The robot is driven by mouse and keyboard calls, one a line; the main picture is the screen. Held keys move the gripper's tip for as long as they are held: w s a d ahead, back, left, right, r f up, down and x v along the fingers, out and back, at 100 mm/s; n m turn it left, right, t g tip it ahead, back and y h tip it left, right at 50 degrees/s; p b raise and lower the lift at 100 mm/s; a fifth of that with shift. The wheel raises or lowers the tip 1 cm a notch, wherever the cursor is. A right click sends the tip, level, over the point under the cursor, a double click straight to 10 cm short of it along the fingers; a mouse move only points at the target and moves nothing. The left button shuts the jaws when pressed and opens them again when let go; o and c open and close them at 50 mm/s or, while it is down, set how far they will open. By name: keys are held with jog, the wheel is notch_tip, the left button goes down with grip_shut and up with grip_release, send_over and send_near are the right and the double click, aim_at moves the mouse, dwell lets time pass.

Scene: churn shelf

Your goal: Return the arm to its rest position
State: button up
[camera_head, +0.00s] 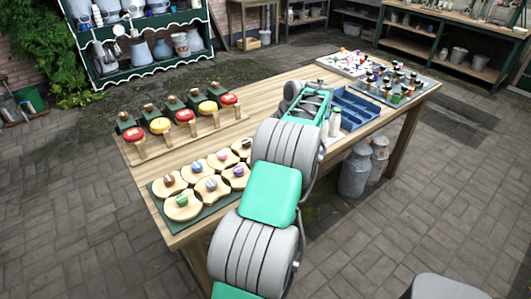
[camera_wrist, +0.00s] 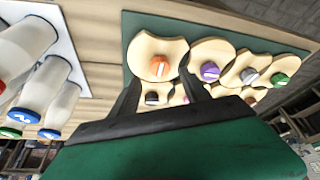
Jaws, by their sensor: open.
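My arm reaches from the bottom of the head view up over the wooden table (camera_head: 290,83). Its grey and green links cover the middle of the table. The far end of the arm is over the table, left of a blue tray (camera_head: 358,108); the fingers are hidden there. In the wrist view my gripper (camera_wrist: 160,82) shows two dark fingers spread apart, with nothing held between them. Beyond the fingertips lies a green board (camera_wrist: 137,24) with scalloped wooden discs, one with an orange knob (camera_wrist: 156,68).
White bottles (camera_wrist: 35,90) with coloured caps stand at the wrist view's left. A wooden rack (camera_head: 148,148) with red and yellow round pieces stands on the table's left. Small items fill a tray (camera_head: 415,95) at the far right. Milk cans (camera_head: 355,172) stand below; paving around is open.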

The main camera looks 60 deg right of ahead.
jog(key=v, duration=0.2)
jog(key=shift+s+r, duration=0.1)
jog(key=shift+r, duration=0.25)
